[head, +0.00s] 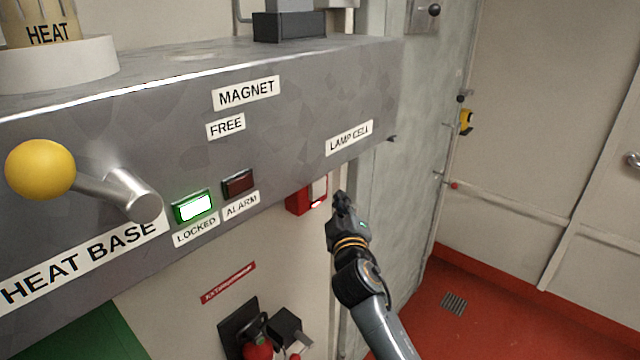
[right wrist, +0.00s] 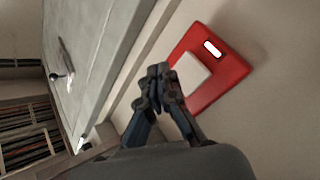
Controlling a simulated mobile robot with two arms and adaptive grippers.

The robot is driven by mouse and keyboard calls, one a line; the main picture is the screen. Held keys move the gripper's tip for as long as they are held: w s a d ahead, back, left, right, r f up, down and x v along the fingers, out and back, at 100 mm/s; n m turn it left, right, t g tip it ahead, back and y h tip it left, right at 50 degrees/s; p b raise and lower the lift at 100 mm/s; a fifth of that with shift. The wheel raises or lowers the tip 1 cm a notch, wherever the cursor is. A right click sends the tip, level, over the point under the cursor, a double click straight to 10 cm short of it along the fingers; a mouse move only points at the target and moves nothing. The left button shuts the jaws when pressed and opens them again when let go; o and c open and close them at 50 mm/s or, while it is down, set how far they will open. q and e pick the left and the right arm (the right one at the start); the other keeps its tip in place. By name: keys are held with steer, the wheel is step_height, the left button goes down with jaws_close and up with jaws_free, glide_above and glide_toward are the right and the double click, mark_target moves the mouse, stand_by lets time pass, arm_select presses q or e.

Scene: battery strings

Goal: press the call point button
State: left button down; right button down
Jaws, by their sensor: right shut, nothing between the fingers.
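The call point is a red box (head: 299,201) on the wall below the grey panel, with a pale square button (head: 319,189) on its face. In the right wrist view the red box (right wrist: 234,73) shows a white square button (right wrist: 193,74) and a lit white strip. My right gripper (head: 340,197) is just right of the call point in the head view. In the right wrist view its closed fingertips (right wrist: 159,71) are beside the left edge of the button; whether they touch it I cannot tell. My left gripper is not in view.
The grey panel (head: 285,115) juts out above the call point. It bears a lever with a yellow knob (head: 40,170), a lit green LOCKED lamp (head: 193,207) and a dark ALARM lamp (head: 238,183). A red knob (head: 258,347) sits below. Red floor (head: 500,310) is clear at right.

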steer(key=shift+s+d+p, duration=0.4)
steer(key=shift+s+d, duration=0.25)
steer(key=shift+d, duration=0.2)
